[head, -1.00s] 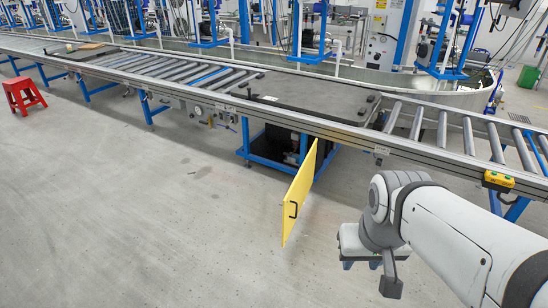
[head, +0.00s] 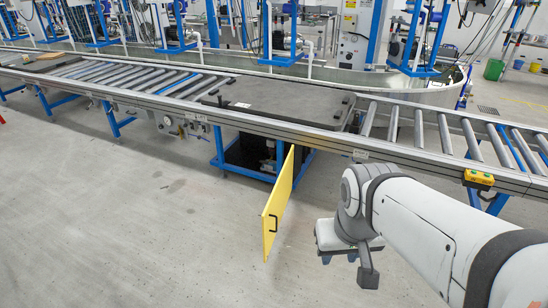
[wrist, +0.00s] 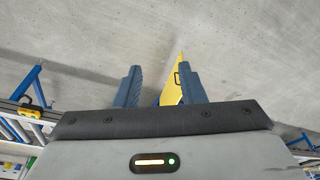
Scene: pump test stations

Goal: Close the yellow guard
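The yellow guard (head: 279,203) is a flat upright panel that stands swung out from the blue frame under the conveyor in the head view. A black handle (head: 273,224) is on its face near the free edge. In the wrist view the guard (wrist: 172,92) shows partly between and behind my fingers, with its handle near its edge. My gripper (head: 338,258) is to the right of the guard in the head view, apart from it. In the wrist view my gripper (wrist: 160,88) has its two blue fingers spread apart with nothing held between them.
The roller conveyor (head: 425,163) runs across behind the guard, with a yellow button box (head: 479,178) on its rail at right. The blue frame (head: 222,150) with dark equipment stands under the conveyor. The grey floor at left and front is clear.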

